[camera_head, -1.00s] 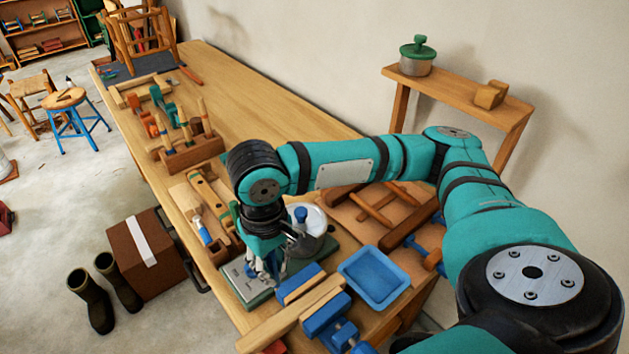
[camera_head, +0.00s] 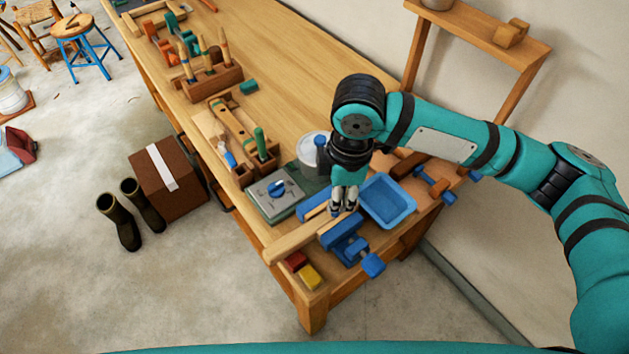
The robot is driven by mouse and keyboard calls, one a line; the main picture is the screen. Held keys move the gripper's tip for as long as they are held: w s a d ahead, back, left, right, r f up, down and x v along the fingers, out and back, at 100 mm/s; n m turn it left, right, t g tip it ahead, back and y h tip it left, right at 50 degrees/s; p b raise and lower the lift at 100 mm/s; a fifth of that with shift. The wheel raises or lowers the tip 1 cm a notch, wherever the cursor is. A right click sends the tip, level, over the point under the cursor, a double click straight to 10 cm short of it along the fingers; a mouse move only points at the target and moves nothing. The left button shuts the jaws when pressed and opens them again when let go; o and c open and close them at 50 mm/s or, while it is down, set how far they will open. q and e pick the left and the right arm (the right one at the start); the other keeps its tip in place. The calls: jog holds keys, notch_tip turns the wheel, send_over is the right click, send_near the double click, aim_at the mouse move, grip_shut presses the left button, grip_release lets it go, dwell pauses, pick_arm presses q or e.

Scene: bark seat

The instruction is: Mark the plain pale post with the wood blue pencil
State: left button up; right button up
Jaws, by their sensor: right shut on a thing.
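The plain pale post (camera_head: 290,240) is a light wooden bar lying in the blue vise (camera_head: 348,250) at the front end of the workbench. My right gripper (camera_head: 343,211) points down just above the vise and the post's right end. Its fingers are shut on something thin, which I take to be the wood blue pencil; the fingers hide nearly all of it. I cannot tell whether its tip touches the post. My left gripper is out of view.
A blue tray (camera_head: 402,211) lies right of the gripper. A grey box with a blue knob (camera_head: 277,188) sits to the left. Red and yellow blocks (camera_head: 309,277) lie by the front edge. Tool racks (camera_head: 213,86) stand further back. The bench's far middle is clear.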

jog(key=a+n, duration=0.1)
jog(key=n, duration=0.1)
jog(key=a+n, duration=0.4)
jog(key=shift+r+g+p, duration=0.3)
jog(key=shift+r+p, duration=0.05)
jog(key=shift+p, duration=0.05)
notch_tip(320, 180, down, 6)
jog(key=b, duration=0.6)
jog(key=shift+a+r, duration=0.15)
jog(key=shift+r, duration=0.05)
grip_shut()
jog(key=shift+p, duration=0.45)
jog(key=shift+s+f, duration=0.1)
jog(key=shift+f, duration=0.5)
jog(key=shift+a, duration=0.15)
grip_release()
jog(key=shift+w+a, duration=0.55)
jog(key=shift+w, duration=0.35)
grip_shut()
